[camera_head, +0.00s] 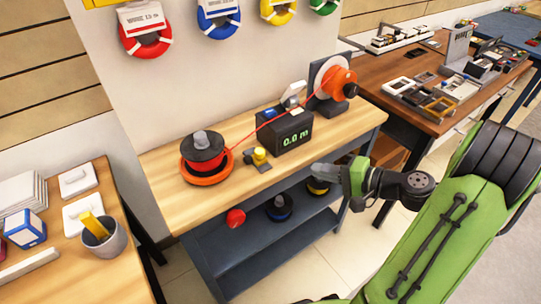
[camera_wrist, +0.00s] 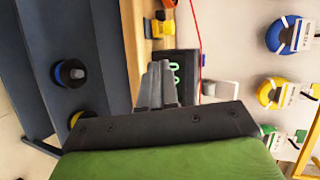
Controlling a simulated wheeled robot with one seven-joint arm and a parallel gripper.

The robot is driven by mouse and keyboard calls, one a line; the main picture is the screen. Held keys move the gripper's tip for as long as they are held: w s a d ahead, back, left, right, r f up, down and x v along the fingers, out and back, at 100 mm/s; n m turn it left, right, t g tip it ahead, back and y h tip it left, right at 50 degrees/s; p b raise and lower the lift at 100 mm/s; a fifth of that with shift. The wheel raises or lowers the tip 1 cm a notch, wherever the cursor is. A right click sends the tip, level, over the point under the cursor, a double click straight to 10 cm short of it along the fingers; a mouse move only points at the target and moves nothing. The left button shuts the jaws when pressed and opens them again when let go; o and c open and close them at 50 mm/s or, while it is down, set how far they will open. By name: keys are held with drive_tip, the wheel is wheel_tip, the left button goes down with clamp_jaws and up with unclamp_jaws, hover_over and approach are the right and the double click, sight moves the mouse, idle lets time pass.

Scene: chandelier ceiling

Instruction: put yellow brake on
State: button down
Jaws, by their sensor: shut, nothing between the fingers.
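The yellow brake (camera_head: 259,155) is a small yellow knob on a dark base, on the wooden bench top just left of the black meter box. It also shows in the wrist view (camera_wrist: 155,28), near the top, beyond my fingertips. My gripper (camera_head: 320,170) is shut and empty, to the right of the brake and apart from it, near the bench's front edge. In the wrist view my gripper (camera_wrist: 158,82) has its grey fingers together, partly covering the meter box.
The black meter box (camera_head: 284,138) reads 0.0 m. A red wire (camera_head: 255,129) runs over it from the red spool (camera_head: 204,152) to the orange wheel (camera_head: 338,82). Spools lie on the shelf (camera_head: 235,250) below. A side table (camera_head: 60,255) stands left, a brown workbench (camera_head: 455,115) right.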

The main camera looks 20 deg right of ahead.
sight(264, 156)
drive_tip(key=b+x, duration=0.1)
drive_tip(key=x, duration=0.7)
drive_tip(key=r+b+x, duration=0.1)
drive_tip(key=x, duration=0.4)
drive_tip(key=shift+a+b, duration=0.3)
drive_tip(key=shift+a, duration=0.05)
drive_tip(key=shift+w+a, duration=0.2)
drive_tip(key=shift+w, duration=0.1)
drive_tip(key=shift+w+a+r, duration=0.1)
drive_tip(key=shift+w+r, duration=0.05)
drive_tip(key=shift+w, duration=0.2)
drive_tip(key=w+p, duration=0.1)
drive_tip(key=w+a+p, duration=0.1)
drive_tip(key=w, duration=0.1)
drive_tip(key=shift+w, duration=0.1)
